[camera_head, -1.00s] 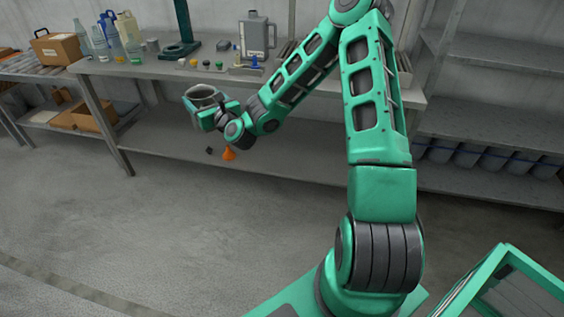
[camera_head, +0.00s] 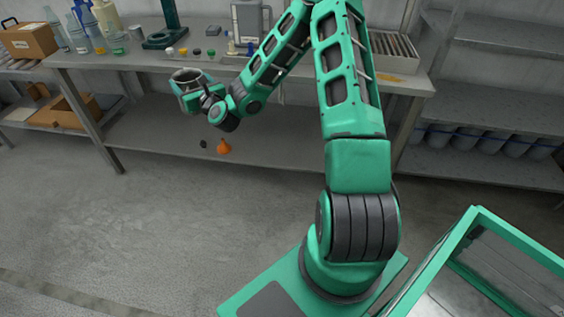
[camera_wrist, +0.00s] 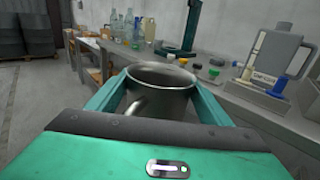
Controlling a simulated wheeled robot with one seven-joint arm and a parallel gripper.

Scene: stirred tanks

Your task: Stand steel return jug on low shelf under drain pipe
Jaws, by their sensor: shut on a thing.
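The steel jug (camera_head: 187,75) is held upright, open top up, in front of the workbench at about tabletop height. In the wrist view the jug (camera_wrist: 160,76) sits between the two green fingers, its rim facing up and its inside seen in part. My gripper (camera_head: 190,96) is shut on the jug's body. The low shelf (camera_head: 165,130) runs under the bench, below and behind my gripper. A thin pale vertical pipe (camera_head: 281,92) shows beneath the bench top, right of my forearm; I cannot tell for sure that it is the drain pipe.
An orange funnel (camera_head: 223,146) and a small dark object (camera_head: 203,144) show near the low shelf's front. A grey jug-shaped container (camera_head: 247,20), bottles and coloured caps stand on the bench top (camera_head: 120,58). A bench leg (camera_head: 88,118) stands left. The floor in front is clear.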

